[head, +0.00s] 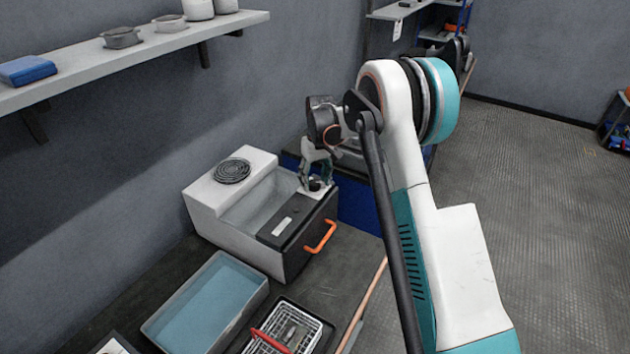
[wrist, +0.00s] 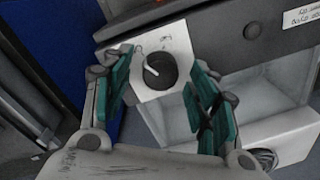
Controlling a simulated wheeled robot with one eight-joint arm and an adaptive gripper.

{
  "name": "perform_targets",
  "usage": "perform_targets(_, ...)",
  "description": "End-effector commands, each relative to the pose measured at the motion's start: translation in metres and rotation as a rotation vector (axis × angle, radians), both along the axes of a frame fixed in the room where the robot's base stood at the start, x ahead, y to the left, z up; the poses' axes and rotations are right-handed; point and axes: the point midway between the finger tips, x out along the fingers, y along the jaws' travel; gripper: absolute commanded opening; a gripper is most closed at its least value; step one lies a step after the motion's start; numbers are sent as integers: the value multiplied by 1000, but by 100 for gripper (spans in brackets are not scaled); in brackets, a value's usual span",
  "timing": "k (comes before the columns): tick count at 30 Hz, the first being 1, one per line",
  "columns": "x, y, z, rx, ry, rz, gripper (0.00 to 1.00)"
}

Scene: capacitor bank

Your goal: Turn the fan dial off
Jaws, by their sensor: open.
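The fan dial (wrist: 158,68) is a round black knob with a white pointer line on a white plate in the wrist view. The pointer slants toward the upper left of that picture; small marks on the plate are too blurred to read. My gripper (wrist: 161,60) is open, with one teal finger pad on each side of the dial and visible gaps between. In the head view, my gripper (head: 317,172) is at the right end of the white and grey unit (head: 222,211) with the round black fan grille (head: 232,171). My gripper largely hides the dial there.
An orange handle (head: 321,236) sticks out from the unit's dark front. A blue-lined tray (head: 207,305) and a wire basket (head: 290,328) stand in front of it. A wall shelf (head: 130,58) hangs above left. A blue cabinet (head: 358,208) is behind; open floor lies right.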

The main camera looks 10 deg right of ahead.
Motion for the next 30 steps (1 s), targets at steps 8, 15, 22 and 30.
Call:
perform_targets(8,1,-4,52,0,0,-1,54)
perform_targets(15,2,-6,94,0,0,-1,54)
perform_targets(22,2,-7,111,0,0,0,54)
perform_targets(30,2,-7,112,0,0,0,54)
